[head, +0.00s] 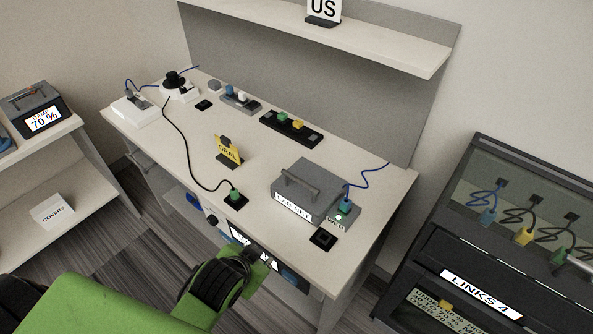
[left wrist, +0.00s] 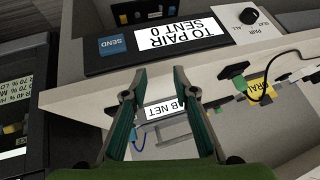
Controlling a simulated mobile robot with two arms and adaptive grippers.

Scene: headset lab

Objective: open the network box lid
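The grey network box (head: 325,180) sits on the right part of the desk, with a white label on its front reading like LAB NET. Its lid looks shut, and a raised bar handle (head: 300,187) stands on it. The label shows between my fingers in the left wrist view (left wrist: 165,108). My left gripper (head: 257,262) is at the desk's front edge, in front of the box and apart from it. In the left wrist view its two fingers (left wrist: 155,88) are spread with nothing between them. My right gripper is not in view.
A green plug with a black cable (head: 234,196) and a yellow sign (head: 228,150) stand left of the box. A blue-cabled plug (head: 346,205) is at its right side. A panel with a screen (left wrist: 180,35) is on the desk's front. A shelf (head: 340,35) overhangs the back.

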